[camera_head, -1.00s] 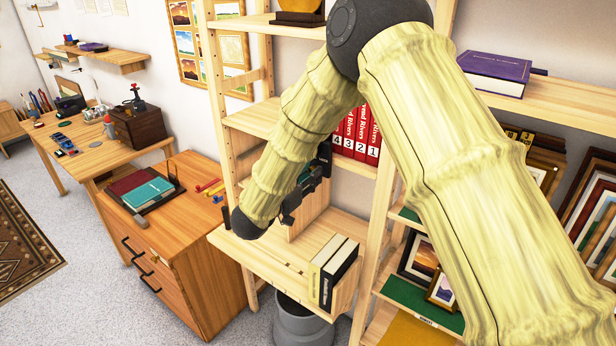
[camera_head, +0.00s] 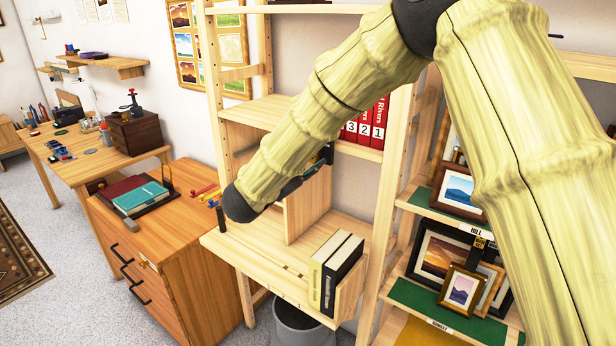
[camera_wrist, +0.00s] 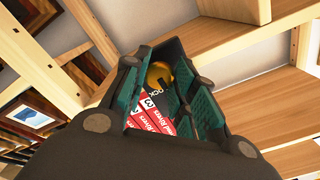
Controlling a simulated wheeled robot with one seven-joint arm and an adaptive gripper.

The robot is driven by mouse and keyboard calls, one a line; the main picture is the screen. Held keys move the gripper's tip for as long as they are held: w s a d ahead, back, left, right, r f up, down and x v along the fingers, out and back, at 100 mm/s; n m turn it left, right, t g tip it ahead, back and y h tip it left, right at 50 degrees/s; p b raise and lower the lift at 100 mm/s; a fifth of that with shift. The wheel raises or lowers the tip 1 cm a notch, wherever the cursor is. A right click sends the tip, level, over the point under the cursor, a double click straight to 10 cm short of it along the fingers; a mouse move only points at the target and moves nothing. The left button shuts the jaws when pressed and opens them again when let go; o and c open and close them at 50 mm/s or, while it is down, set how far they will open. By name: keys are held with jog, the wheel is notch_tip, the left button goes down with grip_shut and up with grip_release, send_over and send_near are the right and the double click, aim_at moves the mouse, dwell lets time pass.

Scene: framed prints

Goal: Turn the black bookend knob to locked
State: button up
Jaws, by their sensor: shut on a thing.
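In the wrist view, a gold round knob (camera_wrist: 159,76) sits between the teal-padded fingers of my gripper (camera_wrist: 163,84). The fingers are shut on it. Part of a label, reading "OCK", shows beside the knob on a dark surface that looks like the black bookend (camera_wrist: 153,94). Red book spines (camera_wrist: 150,122) lie just beyond, between the fingers. The knob's pointing direction cannot be made out. In the head view my forearm hides the knob and most of my gripper; only a small dark part shows by the red books (camera_head: 366,128).
A wooden shelf unit surrounds my arm, with a lower shelf (camera_head: 255,255) below it holding white and black books (camera_head: 335,270). Framed prints (camera_head: 463,288) stand on the right. A wooden cabinet (camera_head: 195,260) with a tray and books is on the left. A grey bin (camera_head: 297,325) is below.

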jog(key=m+b, duration=0.9)
jog(key=b, duration=0.5)
jog(key=shift+f, duration=0.15)
jog(key=shift+m, duration=0.3)
jog(key=o, duration=1)
jog(key=shift+o, duration=0.2)
jog(key=shift+r, duration=0.2)
jog(key=v, duration=1.2)
jog(key=shift+w+f, duration=0.1)
